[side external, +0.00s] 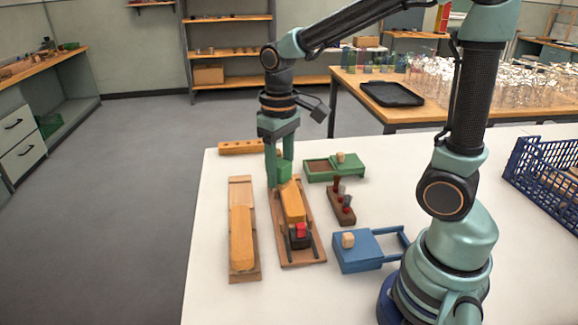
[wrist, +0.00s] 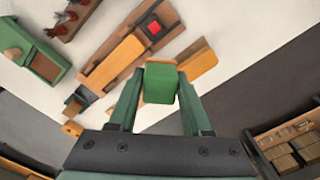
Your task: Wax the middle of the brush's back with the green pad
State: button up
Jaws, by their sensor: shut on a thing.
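My gripper (side external: 279,175) is shut on the green pad (side external: 284,171), which also sits between both fingertips in the wrist view (wrist: 160,83). The brush is a yellow-orange wooden block (side external: 292,203) on a brown board, with a dark clamp with a red part (side external: 300,232) at its near end. It also shows in the wrist view (wrist: 116,62). In the side view the pad is at the far end of the brush; I cannot tell whether it touches. In the wrist view the pad appears beside the block.
A second yellow block (side external: 242,238) lies on a board to the left. A green box (side external: 347,167), a brown rack with red-topped pieces (side external: 341,207) and a blue box (side external: 362,252) stand to the right. A drilled wooden strip (side external: 240,147) lies at the back.

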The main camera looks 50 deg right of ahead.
send_near(295, 207)
jog(key=shift+f, duration=2)
jog(key=shift+w+d+f, duration=0.25)
jog(key=shift+f, duration=0.3)
jog(key=shift+w+d+f, duration=0.25)
jog(key=shift+f, duration=0.3)
jog(key=shift+w+d+f, duration=0.1)
jog(key=shift+w+d, duration=3.1)
jog(key=shift+s+a, duration=3.7)
jog(key=shift+a, duration=0.05)
notch_tip(295, 207, up, 2)
jog(key=shift+w+d+r, duration=0.1)
jog(key=shift+r, duration=2.95)
